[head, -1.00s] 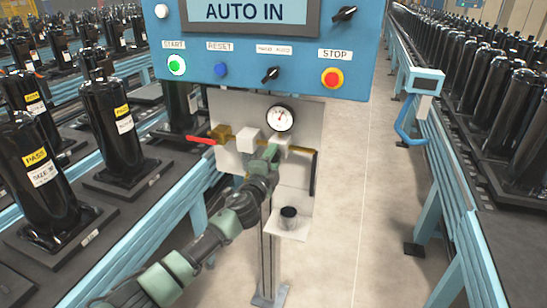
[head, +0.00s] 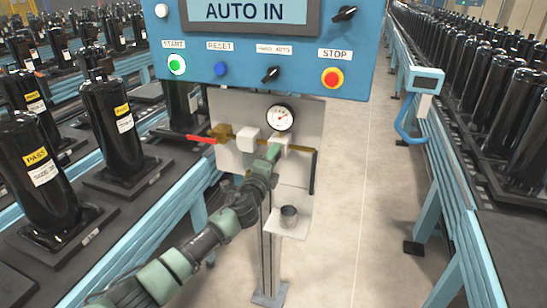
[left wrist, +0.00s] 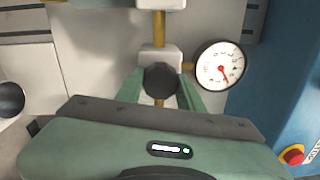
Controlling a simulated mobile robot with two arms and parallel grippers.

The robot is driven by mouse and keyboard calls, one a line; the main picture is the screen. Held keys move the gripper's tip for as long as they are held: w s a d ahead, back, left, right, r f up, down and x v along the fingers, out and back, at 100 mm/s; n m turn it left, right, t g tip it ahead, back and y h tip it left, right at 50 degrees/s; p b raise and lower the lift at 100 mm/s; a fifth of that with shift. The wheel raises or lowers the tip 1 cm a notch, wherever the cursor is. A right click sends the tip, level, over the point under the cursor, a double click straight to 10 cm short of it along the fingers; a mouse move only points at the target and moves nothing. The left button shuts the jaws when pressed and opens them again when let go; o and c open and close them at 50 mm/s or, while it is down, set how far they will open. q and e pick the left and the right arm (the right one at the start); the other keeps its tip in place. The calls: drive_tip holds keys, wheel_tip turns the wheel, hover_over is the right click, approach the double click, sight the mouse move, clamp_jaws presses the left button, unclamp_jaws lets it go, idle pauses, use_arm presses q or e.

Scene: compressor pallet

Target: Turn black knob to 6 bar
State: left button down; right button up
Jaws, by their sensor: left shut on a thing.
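The black knob (left wrist: 160,78) sits under a white regulator block in the left wrist view. My left gripper (left wrist: 160,92) is shut on it, one green finger on each side. In the head view my left gripper (head: 273,152) reaches the small panel below the control box and hides the knob there. The round white pressure gauge (head: 280,118) is just above the gripper. It also shows in the left wrist view (left wrist: 220,65), its red needle pointing down and right in that picture. Its numbers are too small to read. My right gripper is not in view.
A red-handled valve (head: 201,139) is left of the regulator. A small dark cup (head: 289,216) stands on a shelf (head: 289,230) below. The blue control box (head: 345,75) hangs above. Conveyors with black cylinders flank both sides.

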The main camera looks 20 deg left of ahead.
use_arm(q)
drive_tip(key=c, duration=0.9)
unclamp_jaws()
drive_tip(key=s, duration=0.7)
drive_tip(key=shift+s+f+b, duration=0.15)
drive_tip(key=shift+s+b, duration=0.25)
drive_tip(key=shift+a, duration=0.1)
